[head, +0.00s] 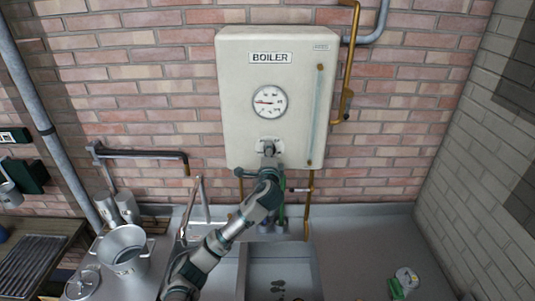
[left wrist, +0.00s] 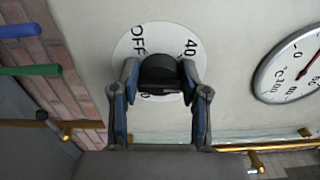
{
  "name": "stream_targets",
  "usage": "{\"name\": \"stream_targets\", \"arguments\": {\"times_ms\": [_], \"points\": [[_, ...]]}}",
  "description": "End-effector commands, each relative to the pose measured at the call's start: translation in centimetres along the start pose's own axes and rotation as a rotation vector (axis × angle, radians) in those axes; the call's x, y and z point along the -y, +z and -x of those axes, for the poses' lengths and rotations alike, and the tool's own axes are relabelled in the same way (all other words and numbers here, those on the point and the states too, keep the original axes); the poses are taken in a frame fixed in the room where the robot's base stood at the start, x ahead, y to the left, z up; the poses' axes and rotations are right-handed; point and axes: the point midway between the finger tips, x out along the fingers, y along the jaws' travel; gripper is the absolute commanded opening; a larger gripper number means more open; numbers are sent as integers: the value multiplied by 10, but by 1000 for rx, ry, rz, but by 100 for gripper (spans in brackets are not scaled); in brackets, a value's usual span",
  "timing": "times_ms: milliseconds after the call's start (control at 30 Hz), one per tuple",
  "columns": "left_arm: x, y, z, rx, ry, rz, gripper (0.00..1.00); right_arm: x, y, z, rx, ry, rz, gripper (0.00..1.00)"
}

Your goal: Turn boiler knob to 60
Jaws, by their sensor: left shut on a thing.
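The cream boiler (head: 236,125) hangs on the brick wall, with a round gauge (head: 269,101) below its BOILER label. The gauge also shows in the left wrist view (left wrist: 293,70), with a red needle. Below it is a white dial plate (left wrist: 125,52) marked OFF and 40. The dark boiler knob (left wrist: 160,72) sits on this plate. My left gripper (left wrist: 160,78) is shut on the knob, one finger on each side. In the head view my left gripper (head: 268,152) reaches the boiler's lower front and hides most of the knob. The 60 mark cannot be seen.
Brass pipes (head: 350,60) run along the boiler's right side, with more below it. A sink (head: 283,270) and a tap (head: 196,200) are below. A metal pot (head: 124,255) stands at the left. The right counter (head: 355,235) is mostly clear.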

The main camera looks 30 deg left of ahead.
Motion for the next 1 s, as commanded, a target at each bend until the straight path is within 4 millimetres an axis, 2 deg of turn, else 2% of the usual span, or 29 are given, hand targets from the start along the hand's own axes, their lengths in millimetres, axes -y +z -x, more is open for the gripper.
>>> {"name": "stream_targets", "arguments": {"times_ms": [500,1000], "points": [[0,-2,0,-3,1,-447,10,-3,1,0,1,4,2,0],[-4,-3,0,-6,8,-634,10,-4,1,0,1,4,3,0]]}}
